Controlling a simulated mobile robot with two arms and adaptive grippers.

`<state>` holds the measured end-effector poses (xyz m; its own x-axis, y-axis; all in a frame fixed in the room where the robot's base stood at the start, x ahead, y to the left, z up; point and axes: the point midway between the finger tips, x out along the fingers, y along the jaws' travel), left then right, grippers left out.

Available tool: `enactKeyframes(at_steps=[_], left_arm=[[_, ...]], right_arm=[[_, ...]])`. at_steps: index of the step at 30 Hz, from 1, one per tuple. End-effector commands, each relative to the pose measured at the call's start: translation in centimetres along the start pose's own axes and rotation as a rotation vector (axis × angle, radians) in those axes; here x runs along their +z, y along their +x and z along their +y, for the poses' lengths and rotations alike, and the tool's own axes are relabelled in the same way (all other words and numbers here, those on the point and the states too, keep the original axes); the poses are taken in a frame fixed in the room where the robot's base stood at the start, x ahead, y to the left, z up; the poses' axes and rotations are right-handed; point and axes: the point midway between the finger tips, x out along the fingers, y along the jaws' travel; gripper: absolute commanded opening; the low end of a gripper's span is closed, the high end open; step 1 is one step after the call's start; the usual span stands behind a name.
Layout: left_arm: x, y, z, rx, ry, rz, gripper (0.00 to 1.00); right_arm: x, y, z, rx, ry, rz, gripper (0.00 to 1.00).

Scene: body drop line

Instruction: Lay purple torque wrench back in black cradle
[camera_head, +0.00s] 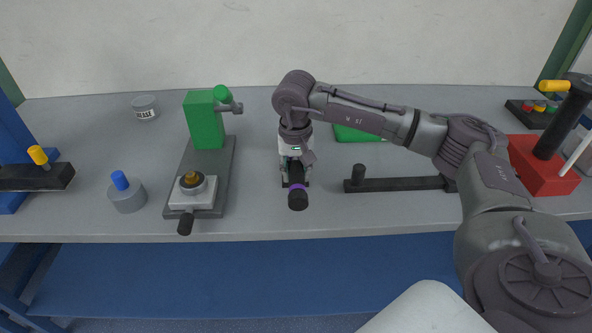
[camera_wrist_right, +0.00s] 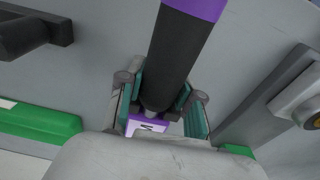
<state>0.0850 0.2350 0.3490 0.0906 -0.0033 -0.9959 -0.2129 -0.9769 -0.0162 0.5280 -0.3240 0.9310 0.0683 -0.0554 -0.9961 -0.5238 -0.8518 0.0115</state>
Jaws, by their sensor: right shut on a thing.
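The purple torque wrench (camera_head: 297,187) is in my right gripper (camera_head: 295,172), left of the black cradle. Its black handle with a purple band points toward the front edge of the bench. In the right wrist view the black shaft of the wrench (camera_wrist_right: 178,55) runs between the teal finger pads of the gripper (camera_wrist_right: 160,100), with a purple lettered part just beyond. The black cradle (camera_head: 400,184) is a low bar with an upright at its left end; part of it shows at the upper left of the wrist view (camera_wrist_right: 25,35). My left gripper is out of view.
A green block fixture (camera_head: 204,120) on a grey plate stands left of the gripper. A green flat item (camera_head: 355,134) lies behind my arm. A red box (camera_head: 540,165) stands at right.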

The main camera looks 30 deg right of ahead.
Motion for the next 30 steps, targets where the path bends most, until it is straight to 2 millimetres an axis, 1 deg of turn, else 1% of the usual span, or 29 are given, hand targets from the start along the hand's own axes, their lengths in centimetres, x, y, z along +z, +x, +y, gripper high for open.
enactKeyframes(at_steps=[4, 5, 9, 20, 30], left_arm=[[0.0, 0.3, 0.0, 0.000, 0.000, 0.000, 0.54], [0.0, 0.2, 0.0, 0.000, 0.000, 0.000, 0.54], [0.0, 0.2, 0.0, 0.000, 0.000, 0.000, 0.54], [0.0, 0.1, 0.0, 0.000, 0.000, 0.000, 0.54], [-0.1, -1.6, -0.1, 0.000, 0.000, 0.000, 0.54]], right_arm=[[0.0, 0.3, 0.0, -0.001, 0.000, 0.001, 0.00], [0.0, 0.2, 0.0, -0.001, 0.000, 0.000, 0.40], [0.0, 0.2, 0.0, -0.001, 0.000, 0.000, 0.63], [0.1, 0.1, 0.0, 0.001, 0.000, -0.002, 0.64], [-0.2, -2.4, 0.0, -0.001, 0.000, 0.000, 0.64]])
